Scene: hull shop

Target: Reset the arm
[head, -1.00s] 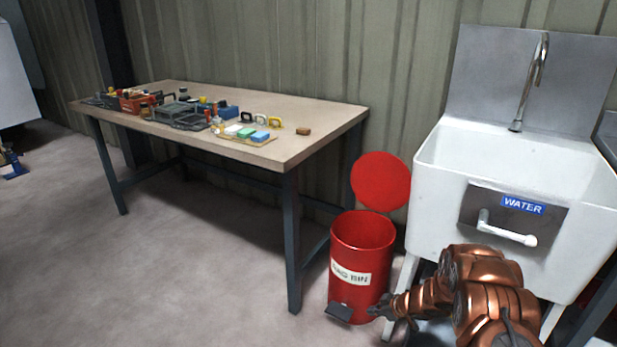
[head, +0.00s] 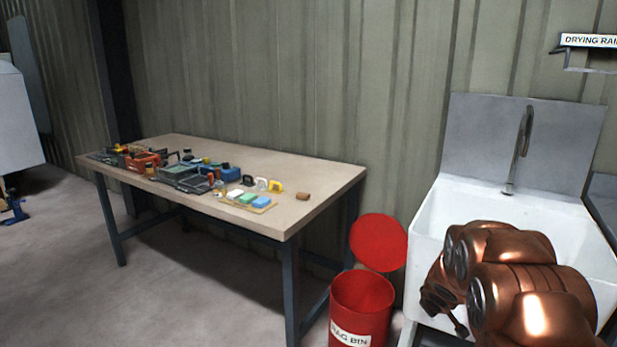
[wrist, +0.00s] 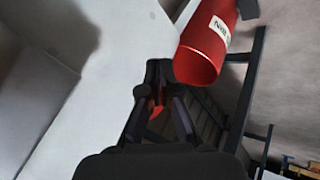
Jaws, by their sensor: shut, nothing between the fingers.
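My gripper (wrist: 157,78) shows in the wrist view with its dark fingers shut together and nothing held. A patch of red shows between its linkages; I cannot tell what it is. In the head view my copper arm is folded in front of the sink, and the fingertips are not clearly seen there.
A red bin (head: 361,302) with its round lid (head: 379,242) raised stands left of the white sink (head: 427,225); the bin also shows in the wrist view (wrist: 205,52). A workbench (head: 333,184) carries several tools, boxes and sponges.

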